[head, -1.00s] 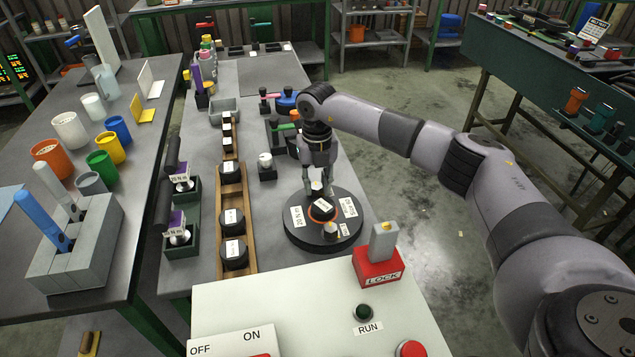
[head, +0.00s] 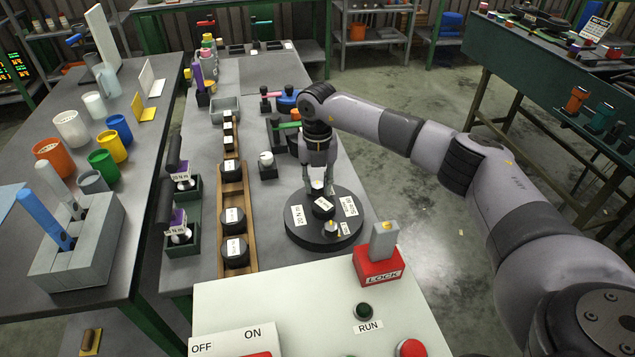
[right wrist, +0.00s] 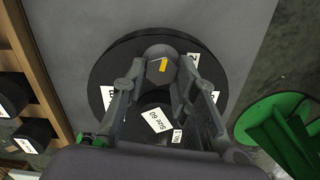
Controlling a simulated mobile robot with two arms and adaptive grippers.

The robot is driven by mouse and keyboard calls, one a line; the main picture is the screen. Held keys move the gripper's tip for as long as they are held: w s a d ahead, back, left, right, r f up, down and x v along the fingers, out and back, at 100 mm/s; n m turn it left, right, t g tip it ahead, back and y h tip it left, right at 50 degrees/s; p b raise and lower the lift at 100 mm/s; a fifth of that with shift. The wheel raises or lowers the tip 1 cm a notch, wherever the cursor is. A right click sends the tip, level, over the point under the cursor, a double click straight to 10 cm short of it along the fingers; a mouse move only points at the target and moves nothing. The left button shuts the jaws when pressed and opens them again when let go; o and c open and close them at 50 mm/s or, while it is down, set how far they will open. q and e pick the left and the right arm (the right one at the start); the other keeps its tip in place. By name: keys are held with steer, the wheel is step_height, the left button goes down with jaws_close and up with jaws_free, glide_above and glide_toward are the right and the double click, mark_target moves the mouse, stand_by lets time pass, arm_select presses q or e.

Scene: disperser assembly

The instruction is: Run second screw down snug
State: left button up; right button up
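A round black turntable fixture (head: 350,238) with white labels stands on the bench. A black block (head: 323,211) labelled "Size 60" sits at its middle and also shows in the right wrist view (right wrist: 172,110). One grey screw (head: 330,228) stands at its near side. A second screw with a rounded grey head and yellow mark (right wrist: 163,62) stands at the far side. My right gripper (head: 318,187) points down, with its fingertips (right wrist: 166,66) on both sides of that head, seemingly closed on it. The screw's shank is hidden. My left gripper is out of view.
A red LOCK block (head: 378,270) with a grey lever and a white control panel (head: 300,300) stand in front of the fixture. A wooden rack (head: 250,262) with black parts lies left. A white-topped knob (head: 266,160) stands close left of the gripper.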

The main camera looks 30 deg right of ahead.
mark_target(318, 187)
steer(key=shift+o, duration=0.5)
steer(key=shift+r, duration=0.2)
step_height(318, 187, up, 12)
steer(key=shift+f, duration=0.15)
steer(key=shift+s, duration=0.1)
